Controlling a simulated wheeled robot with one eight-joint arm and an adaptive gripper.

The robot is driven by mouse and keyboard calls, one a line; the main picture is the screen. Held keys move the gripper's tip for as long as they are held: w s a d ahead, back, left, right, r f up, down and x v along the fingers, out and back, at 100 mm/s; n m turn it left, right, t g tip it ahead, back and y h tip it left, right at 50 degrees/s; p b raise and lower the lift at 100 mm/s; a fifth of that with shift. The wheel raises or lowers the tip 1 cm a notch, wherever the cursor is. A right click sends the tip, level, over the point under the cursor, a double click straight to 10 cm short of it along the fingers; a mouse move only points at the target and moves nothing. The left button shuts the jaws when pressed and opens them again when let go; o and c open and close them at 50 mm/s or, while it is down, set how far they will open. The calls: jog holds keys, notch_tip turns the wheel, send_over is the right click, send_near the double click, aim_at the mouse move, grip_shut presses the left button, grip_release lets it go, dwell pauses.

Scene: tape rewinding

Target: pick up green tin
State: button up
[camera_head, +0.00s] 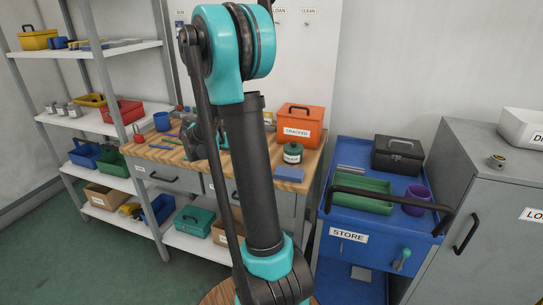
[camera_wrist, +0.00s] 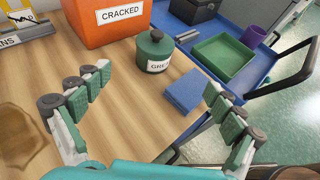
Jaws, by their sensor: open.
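The green tin (camera_head: 292,153) is a small round tin with a knob on its lid and a white label. It stands upright on the wooden workbench (camera_head: 290,173), in front of the orange box labelled CRACKED (camera_head: 300,127). In the wrist view the tin (camera_wrist: 153,52) is upright beyond my gripper (camera_wrist: 158,100), roughly between the lines of its two spread fingers. My gripper is open and empty, apart from the tin. In the head view my arm hides most of my gripper.
A blue flat block (camera_wrist: 185,92) lies on the bench right of the tin. The orange box (camera_wrist: 98,20) stands close behind it to the left. A blue cart (camera_head: 345,222) at the right holds a green tray (camera_head: 362,196), a purple cup (camera_head: 416,200) and a black case (camera_head: 397,155).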

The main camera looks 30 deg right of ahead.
send_near(292, 147)
jog(key=x, duration=0.5)
jog(key=shift+s+d+f, duration=0.15)
jog(key=shift+x, duration=2.7)
jog(key=shift+w, duration=0.2)
jog(key=c, duration=1.4)
